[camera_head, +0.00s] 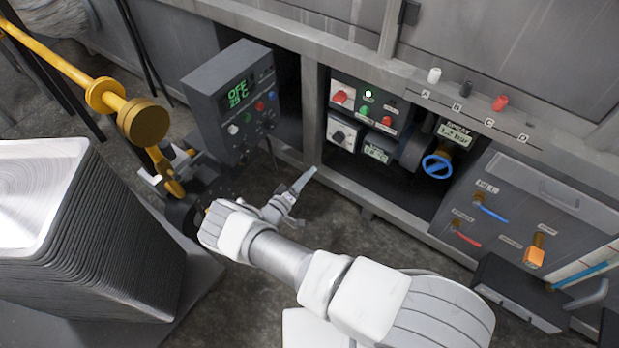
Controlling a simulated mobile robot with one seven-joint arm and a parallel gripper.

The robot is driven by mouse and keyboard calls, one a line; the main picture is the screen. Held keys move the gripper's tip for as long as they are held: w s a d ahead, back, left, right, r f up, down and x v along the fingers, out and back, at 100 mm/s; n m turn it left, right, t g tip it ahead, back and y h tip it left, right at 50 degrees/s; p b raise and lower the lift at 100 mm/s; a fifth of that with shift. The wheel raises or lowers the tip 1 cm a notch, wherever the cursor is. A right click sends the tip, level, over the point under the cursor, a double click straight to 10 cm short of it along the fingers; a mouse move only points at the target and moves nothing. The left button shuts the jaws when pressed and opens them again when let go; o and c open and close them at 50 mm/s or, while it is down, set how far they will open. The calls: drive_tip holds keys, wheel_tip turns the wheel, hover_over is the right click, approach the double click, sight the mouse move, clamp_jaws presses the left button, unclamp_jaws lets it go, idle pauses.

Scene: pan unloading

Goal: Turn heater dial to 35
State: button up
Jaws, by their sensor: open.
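The heater control box (232,95) is a dark grey box left of centre. Its green display (239,93) reads OFF above what looks like 23 C. The dial's own setting is too small to read. My gripper (207,187) is open, just below the box's lower front. Its dark fingers are hard to make out against the floor, and I cannot tell whether they touch the box.
Right of the box is a panel (365,113) with buttons, then a blue valve wheel (436,166).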

drive_tip(key=shift+s+a, duration=0.35)
drive_tip(key=shift+s, duration=0.1)
idle(0.5)
drive_tip(key=s+d+r+m+g+y, duration=0.15)
drive_tip(key=d+r+g, duration=0.25)
drive_tip(key=r, duration=0.7)
drive_tip(key=s+d+r+m+g, duration=0.25)
drive_tip(key=r+g, duration=0.25)
drive_tip(key=r, duration=0.5)
drive_tip(key=s+d+r+m+g+y, duration=0.1)
drive_tip(key=d+r+m+g, duration=0.25)
drive_tip(key=r, duration=0.75)
drive_tip(key=s+d+r+n+t+y, duration=0.15)
drive_tip(key=s+r+y, duration=0.25)
drive_tip(key=s+r, duration=0.65)
drive_tip(key=s+r+n+t+y, duration=0.2)
drive_tip(key=s+r+y, duration=0.45)
drive_tip(key=s, duration=0.75)
wheel_tip(320, 180, up, 28)
drive_tip(key=h+p, duration=0.1)
drive_tip(key=p, duration=2.5)
drive_tip(key=shift+s+t+h, duration=0.3)
